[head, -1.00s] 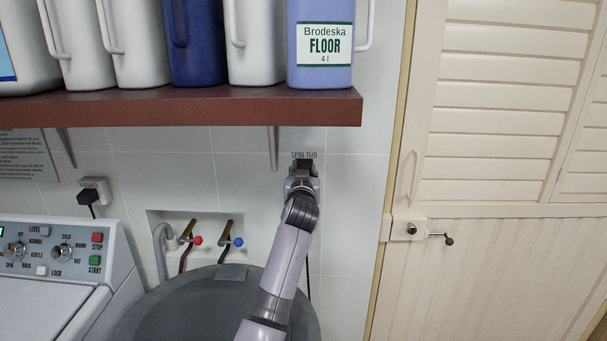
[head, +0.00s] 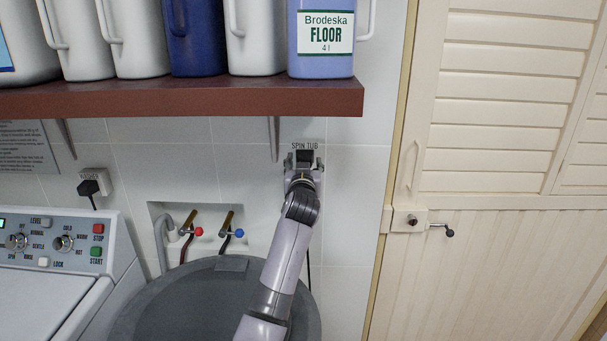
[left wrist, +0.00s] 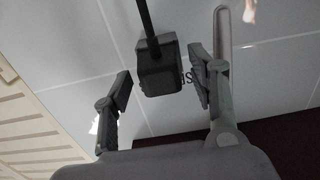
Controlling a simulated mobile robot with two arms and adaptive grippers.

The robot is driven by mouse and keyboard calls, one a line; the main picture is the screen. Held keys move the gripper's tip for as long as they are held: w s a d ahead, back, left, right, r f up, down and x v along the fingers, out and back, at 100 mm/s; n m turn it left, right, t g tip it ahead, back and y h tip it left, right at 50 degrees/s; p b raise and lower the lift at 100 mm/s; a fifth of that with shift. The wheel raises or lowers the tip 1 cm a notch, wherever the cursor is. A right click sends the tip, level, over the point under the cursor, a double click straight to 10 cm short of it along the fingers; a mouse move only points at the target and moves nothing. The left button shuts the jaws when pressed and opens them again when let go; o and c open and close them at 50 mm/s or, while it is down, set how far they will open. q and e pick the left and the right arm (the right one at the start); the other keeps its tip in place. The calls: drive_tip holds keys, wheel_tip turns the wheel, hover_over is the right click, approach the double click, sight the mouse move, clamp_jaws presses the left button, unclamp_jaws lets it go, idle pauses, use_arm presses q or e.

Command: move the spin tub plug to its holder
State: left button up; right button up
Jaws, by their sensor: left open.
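The spin tub plug is a dark block with a black cord, seen in the left wrist view (left wrist: 157,70). It sits against the tiled wall, just under the "SPIN TUB" label (head: 305,147). My left gripper (head: 304,164) reaches up to it from below. In the left wrist view, its two fingers (left wrist: 162,88) are spread, one on each side of the plug, with gaps between. In the head view the gripper partly hides the plug and whatever is behind it. I cannot make out the holder. My right gripper is not in view.
A brown shelf (head: 190,97) with several jugs hangs above the gripper. Below are a grey tub (head: 170,310), two taps (head: 208,226) and a washer panel (head: 55,242). Another black plug (head: 88,188) is in a wall socket at left. A louvred door (head: 500,150) stands at right.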

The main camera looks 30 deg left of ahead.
use_arm(q)
drive_tip(key=v, duration=1.1)
drive_tip(key=shift+a, duration=0.1)
